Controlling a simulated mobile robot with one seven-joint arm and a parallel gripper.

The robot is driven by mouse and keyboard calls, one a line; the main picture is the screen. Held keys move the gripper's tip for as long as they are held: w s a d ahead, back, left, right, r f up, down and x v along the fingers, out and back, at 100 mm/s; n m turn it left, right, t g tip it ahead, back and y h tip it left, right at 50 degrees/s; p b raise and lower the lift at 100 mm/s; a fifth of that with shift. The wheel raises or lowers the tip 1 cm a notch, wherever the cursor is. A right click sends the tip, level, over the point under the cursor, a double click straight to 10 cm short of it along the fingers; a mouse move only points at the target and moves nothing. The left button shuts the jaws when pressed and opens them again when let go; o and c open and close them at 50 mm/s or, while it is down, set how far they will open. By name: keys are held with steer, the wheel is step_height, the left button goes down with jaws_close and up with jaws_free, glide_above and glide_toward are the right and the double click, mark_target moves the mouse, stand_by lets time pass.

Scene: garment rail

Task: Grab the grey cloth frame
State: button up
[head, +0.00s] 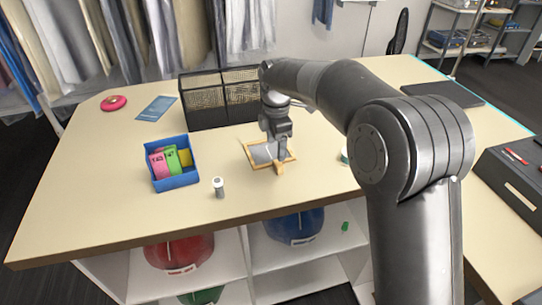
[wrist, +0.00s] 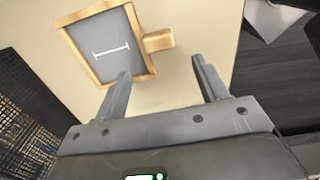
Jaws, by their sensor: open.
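The grey cloth frame (head: 259,155) lies on the table, a grey panel with a white mark inside a light wooden border. A short wooden tab sticks out from one side. In the wrist view the frame (wrist: 104,44) is at the upper left, its tab pointing right. My gripper (wrist: 160,68) is open and empty there, fingers pointing toward the tab, which shows between and just beyond the fingertips. The left finger covers a bit of the frame's lower border. In the head view my gripper (head: 277,146) is directly over the frame and hides part of it.
Black mesh bins (head: 205,99) stand close behind the frame. A blue box (head: 175,182) with coloured packs and a small white-capped jar (head: 219,188) are to the left. A white-green round item (head: 344,157) is to the right, partly behind my arm. The front left table is clear.

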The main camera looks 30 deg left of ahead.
mark_target(278, 163)
steer(key=shift+w+d+f, duration=0.15)
steer(key=shift+f, duration=1.6)
steer(key=shift+w+d+f, duration=0.15)
steer(key=shift+f, duration=1.55)
steer(key=shift+c, duration=0.6)
steer(key=c, duration=1)
steer(key=shift+r, duration=0.15)
